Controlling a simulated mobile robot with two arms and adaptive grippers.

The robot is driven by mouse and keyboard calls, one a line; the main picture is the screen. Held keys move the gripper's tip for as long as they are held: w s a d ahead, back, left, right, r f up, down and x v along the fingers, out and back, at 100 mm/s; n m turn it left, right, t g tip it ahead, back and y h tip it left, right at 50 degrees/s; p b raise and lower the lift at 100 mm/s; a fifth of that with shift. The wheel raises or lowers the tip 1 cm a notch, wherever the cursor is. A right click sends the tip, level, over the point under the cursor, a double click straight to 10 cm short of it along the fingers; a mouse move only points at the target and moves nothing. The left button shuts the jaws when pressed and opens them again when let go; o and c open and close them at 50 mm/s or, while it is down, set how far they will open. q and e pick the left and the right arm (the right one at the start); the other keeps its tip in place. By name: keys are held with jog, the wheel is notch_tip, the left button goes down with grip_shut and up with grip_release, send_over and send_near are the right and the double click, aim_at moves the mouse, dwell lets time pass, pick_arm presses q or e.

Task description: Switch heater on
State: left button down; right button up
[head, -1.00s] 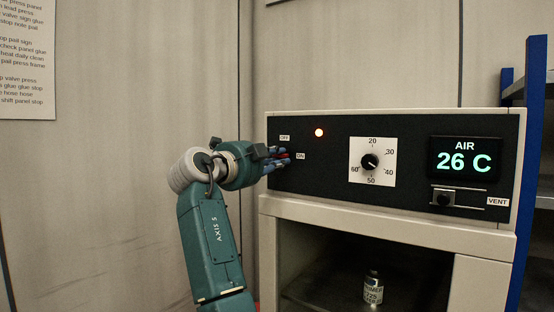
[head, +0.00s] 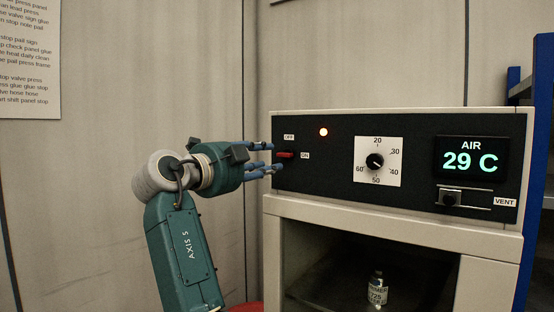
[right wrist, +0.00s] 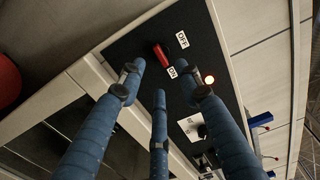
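The heater (head: 399,206) is a beige cabinet with a black front panel. Its red lever switch (head: 285,155) sits at the panel's left, with the OFF label (head: 289,137) above and the ON label (head: 305,156) beside it. In the right wrist view the red lever (right wrist: 161,54) lies with one end close to ON. A red-orange lamp (head: 323,132) is lit, and the AIR display (head: 471,160) reads 29 C. My right gripper (head: 264,158) is open and empty, its blue fingers spread just left of the switch. My left gripper is out of view.
A dial (head: 375,161) and a VENT slider (head: 450,199) are on the same panel. A blue-framed shelf (head: 541,160) is at the right. A notice (head: 30,60) hangs on the left wall.

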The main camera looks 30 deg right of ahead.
jog(key=v, duration=0.4)
jog(key=shift+s+a, duration=0.15)
jog(key=shift+a, duration=0.05)
